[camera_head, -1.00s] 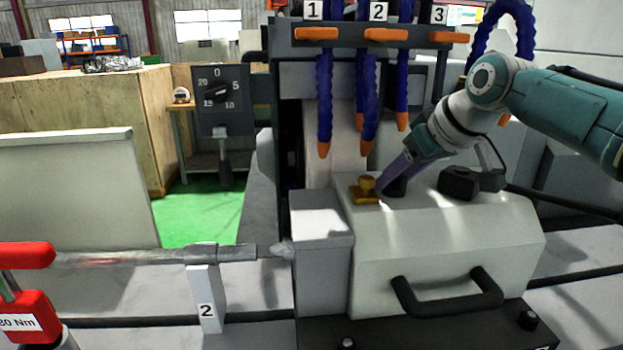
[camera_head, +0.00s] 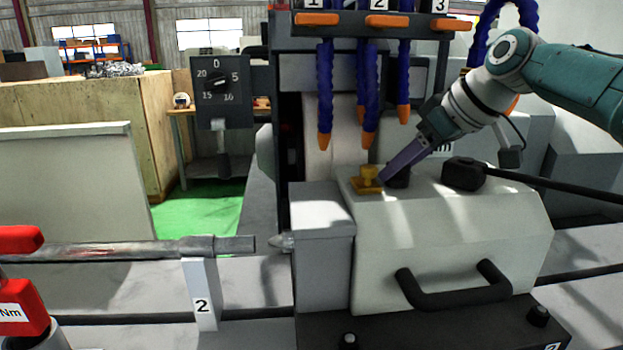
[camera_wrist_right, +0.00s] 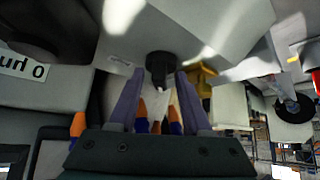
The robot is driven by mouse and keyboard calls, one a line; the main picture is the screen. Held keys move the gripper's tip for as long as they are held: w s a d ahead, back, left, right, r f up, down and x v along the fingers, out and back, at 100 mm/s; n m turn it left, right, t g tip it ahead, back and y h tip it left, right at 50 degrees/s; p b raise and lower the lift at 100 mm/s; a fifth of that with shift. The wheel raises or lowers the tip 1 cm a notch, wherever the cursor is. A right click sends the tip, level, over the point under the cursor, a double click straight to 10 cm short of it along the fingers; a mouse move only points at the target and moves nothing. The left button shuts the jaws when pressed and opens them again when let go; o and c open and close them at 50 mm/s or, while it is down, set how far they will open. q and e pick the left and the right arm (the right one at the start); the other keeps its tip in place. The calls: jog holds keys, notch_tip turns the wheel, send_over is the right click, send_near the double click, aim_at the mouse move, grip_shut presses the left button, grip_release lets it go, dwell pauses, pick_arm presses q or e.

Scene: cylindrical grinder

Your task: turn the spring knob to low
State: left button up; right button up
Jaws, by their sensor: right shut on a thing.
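The black spring knob (camera_head: 398,174) stands on top of the pale tailstock housing (camera_head: 450,240), just right of a small yellow fitting (camera_head: 368,179). My right gripper (camera_head: 391,174) comes down from the upper right with its purple fingers at the knob. In the right wrist view, the black knob (camera_wrist_right: 160,66) sits between the two fingertips (camera_wrist_right: 160,76), and the gripper is shut on it. The pointer and the low mark of the knob cannot be made out. My left gripper is not in view.
A black ball-ended lever (camera_head: 464,174) lies right of the knob. Blue coolant hoses with orange tips (camera_head: 369,140) hang close behind. A black handle (camera_head: 455,292) is on the housing front. A metal shaft (camera_head: 130,251) and a red tool (camera_head: 22,290) are at the left.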

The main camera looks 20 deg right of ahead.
jog(key=shift+d+f+n+y+b, duration=0.1)
jog(key=shift+f+n+y+b, duration=0.3)
jog(key=shift+b, duration=0.55)
jog(key=o, duration=0.8)
jog(key=shift+r+p, duration=0.35)
jog(key=shift+r, duration=0.05)
jog(key=p+v, duration=0.6)
jog(key=p, duration=0.3)
jog(key=shift+w+r, duration=0.15)
jog(key=shift+r, duration=0.05)
jog(key=shift+s+r+p, duration=0.3)
jog(key=shift+s+p, duration=0.1)
jog(key=shift+p, duration=0.2)
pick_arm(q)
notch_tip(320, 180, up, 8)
pick_arm(e)
jog(key=shift+d, duration=0.1)
jog(key=shift+f, duration=0.1)
